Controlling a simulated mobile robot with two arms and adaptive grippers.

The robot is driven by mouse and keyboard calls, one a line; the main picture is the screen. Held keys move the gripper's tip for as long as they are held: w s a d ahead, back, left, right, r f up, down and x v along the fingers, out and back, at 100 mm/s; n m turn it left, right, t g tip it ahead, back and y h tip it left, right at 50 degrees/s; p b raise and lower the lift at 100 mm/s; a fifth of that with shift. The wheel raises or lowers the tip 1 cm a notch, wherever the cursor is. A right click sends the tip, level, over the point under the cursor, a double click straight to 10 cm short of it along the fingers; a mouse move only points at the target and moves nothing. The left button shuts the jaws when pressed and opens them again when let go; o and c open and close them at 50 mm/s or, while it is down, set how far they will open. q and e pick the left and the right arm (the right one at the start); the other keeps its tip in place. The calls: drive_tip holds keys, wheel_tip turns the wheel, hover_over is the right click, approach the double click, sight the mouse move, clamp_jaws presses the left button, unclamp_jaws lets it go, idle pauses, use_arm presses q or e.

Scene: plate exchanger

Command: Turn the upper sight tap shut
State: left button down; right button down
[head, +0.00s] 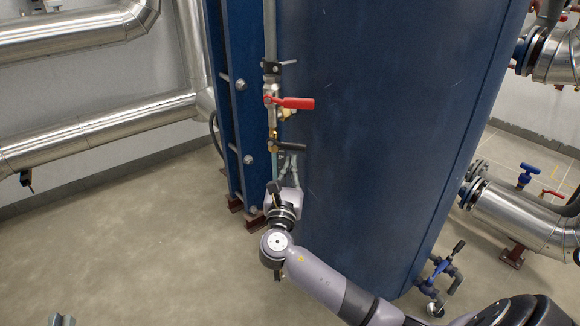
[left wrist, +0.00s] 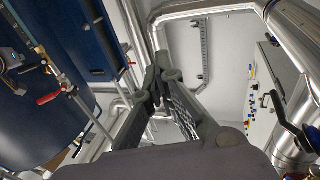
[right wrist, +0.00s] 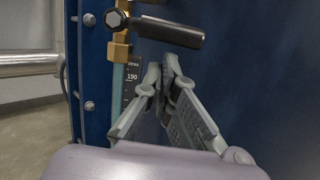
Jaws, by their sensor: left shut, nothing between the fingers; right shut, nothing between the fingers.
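The upper sight tap seems to be the brass fitting with a black lever (head: 291,148) below the red-handled valve. Its lever sticks out to the right, nearly level. In the right wrist view the black lever (right wrist: 172,31) crosses above the fingers, beside a brass body and a scale strip marked 190. My right gripper (head: 289,160) is shut and empty just below the lever. It also shows in the right wrist view (right wrist: 165,74); I cannot tell whether it touches the lever. My left gripper (left wrist: 161,68) is shut and empty, away from the tap; its tips show at the head view's bottom left (head: 62,319).
A red-handled valve (head: 292,102) sits above on the same thin pipe. The large blue exchanger body (head: 385,110) stands right behind. Shiny insulated pipes (head: 90,135) run along the left wall. A blue-handled valve (head: 528,174) is at right. The floor at left is clear.

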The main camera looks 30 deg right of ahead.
drive_tip(key=shift+r, duration=0.15)
use_arm(q)
drive_tip(key=s+a+f+g+y+p, duration=0.1)
drive_tip(key=s+a+f+g+p, duration=0.1)
drive_tip(key=s+f+g, duration=0.2)
drive_tip(key=s+a+f+g+y+p, duration=0.1)
drive_tip(key=s+f+g, duration=0.3)
drive_tip(key=f, duration=0.6)
drive_tip(key=shift+a+f+n+g+y+p, duration=0.3)
drive_tip(key=shift+a+g+y, duration=0.3)
drive_tip(key=shift+g, duration=0.4)
use_arm(e)
drive_tip(key=shift+s+d+r+n, duration=0.1)
drive_tip(key=shift+d+r+n, duration=0.1)
drive_tip(key=shift+r+n, duration=0.55)
use_arm(q)
drive_tip(key=shift+r, duration=0.1)
drive_tip(key=shift+w, duration=0.15)
